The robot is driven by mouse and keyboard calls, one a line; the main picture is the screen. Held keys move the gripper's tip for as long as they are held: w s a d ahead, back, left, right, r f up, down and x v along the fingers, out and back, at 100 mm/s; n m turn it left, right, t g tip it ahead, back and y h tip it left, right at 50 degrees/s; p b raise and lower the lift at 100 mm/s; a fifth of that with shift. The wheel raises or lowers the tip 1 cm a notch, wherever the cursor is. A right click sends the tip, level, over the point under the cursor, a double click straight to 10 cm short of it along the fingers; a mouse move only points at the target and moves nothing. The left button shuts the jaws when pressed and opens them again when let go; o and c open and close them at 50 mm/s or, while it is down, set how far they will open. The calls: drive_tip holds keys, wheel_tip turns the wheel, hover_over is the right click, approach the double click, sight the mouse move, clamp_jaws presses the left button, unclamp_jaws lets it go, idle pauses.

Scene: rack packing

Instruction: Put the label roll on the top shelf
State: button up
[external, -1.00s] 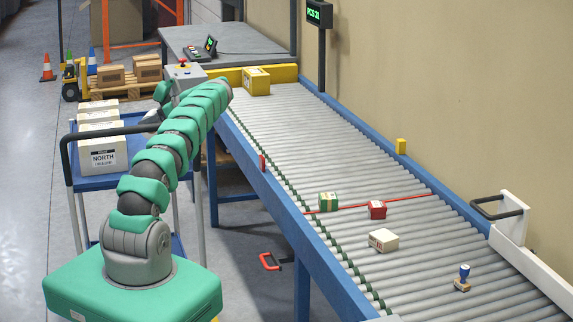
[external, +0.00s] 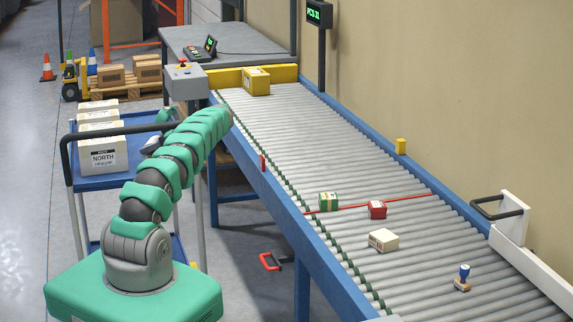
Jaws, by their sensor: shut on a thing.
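My gripper (external: 149,146) shows only in part, at the left side of my arm, over the right part of the blue cart's top shelf (external: 114,166). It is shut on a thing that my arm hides. I cannot make out the label roll anywhere in view. White boxes labelled NORTH (external: 103,158) stand in a row along the left of the top shelf, left of my gripper. Whether the held thing touches the shelf is hidden.
The cart's dark handle (external: 105,133) rises at its near end.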

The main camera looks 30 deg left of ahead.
drive_tip(key=shift+f, duration=0.15)
drive_tip(key=shift+s+f, duration=0.25)
drive_tip(key=shift+f, duration=0.4)
drive_tip(key=o, duration=1.1)
drive_tip(key=shift+d+f, duration=0.1)
drive_tip(key=shift+o, duration=0.5)
drive_tip(key=shift+s+f, duration=0.1)
drive_tip(key=shift+s, duration=0.05)
drive_tip(key=shift+r, duration=0.4)
drive_tip(key=r+p+v, duration=0.1)
drive_tip(key=v, duration=1.1)
drive_tip(key=shift+w+p, duration=0.35)
drive_tip(key=shift+p, duration=0.05)
drive_tip(key=shift+r, duration=0.1)
